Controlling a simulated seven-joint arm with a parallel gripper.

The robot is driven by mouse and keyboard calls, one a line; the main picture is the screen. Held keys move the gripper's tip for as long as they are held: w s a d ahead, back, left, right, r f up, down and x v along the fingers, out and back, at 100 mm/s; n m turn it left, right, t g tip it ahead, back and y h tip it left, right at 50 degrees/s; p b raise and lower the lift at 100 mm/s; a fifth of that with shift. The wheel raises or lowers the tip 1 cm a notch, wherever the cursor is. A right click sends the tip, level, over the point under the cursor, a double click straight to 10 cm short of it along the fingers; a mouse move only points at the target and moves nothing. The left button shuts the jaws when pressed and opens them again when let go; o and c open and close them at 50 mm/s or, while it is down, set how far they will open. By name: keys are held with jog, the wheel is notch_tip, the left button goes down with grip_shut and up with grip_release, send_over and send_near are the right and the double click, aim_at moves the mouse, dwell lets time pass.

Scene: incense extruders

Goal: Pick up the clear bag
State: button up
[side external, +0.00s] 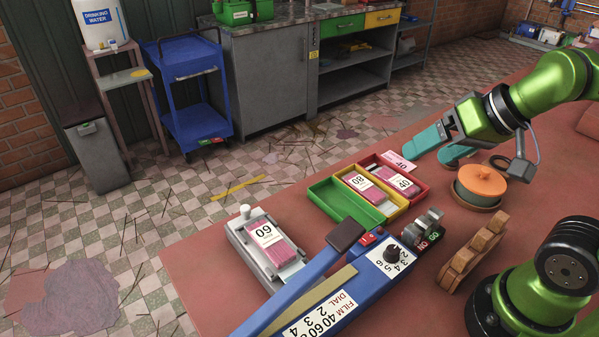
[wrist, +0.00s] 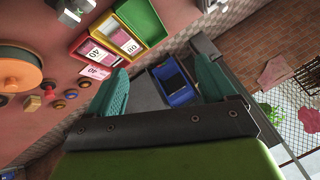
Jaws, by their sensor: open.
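No bag can be told for certain as the clear one. Pink packs with white labels show: one marked 60 (side external: 272,246) on a grey flat device (side external: 240,241), one marked 80 (side external: 366,188) in a yellow tray (side external: 397,212), and one marked 40 (side external: 396,180) in a red tray (side external: 425,193). The 80 pack (wrist: 124,42) and 40 pack (wrist: 100,54) also show in the wrist view. Whether they have clear wrapping is too small to tell. My gripper (side external: 443,147) has teal fingers, open and empty, above the table behind the trays. Its fingers show spread in the wrist view (wrist: 161,68).
An empty green tray (side external: 345,205) adjoins the yellow one. A flat pink 40 card (side external: 399,162) lies behind the red tray. A blue sealer (side external: 345,285) fills the front. An orange-lidded pot (side external: 481,183) and a wooden rack (side external: 473,254) stand at right.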

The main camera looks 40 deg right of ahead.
dwell(0.6)
jog(key=n+g+h, duration=0.2)
jog(key=n+g, duration=0.2)
jog(key=g, duration=0.3)
send_over(271, 240)
jog(key=f, duration=1.2)
jog(key=shift+s+a+f, duration=0.1)
jog(key=shift+s+a, duration=0.1)
jog(key=shift+s, duration=0.05)
jog(key=shift+w+d+f, duration=0.1)
jog(key=shift+f, duration=1.5)
jog(key=shift+w+d+f, duration=0.1)
jog(key=shift+f, duration=1.45)
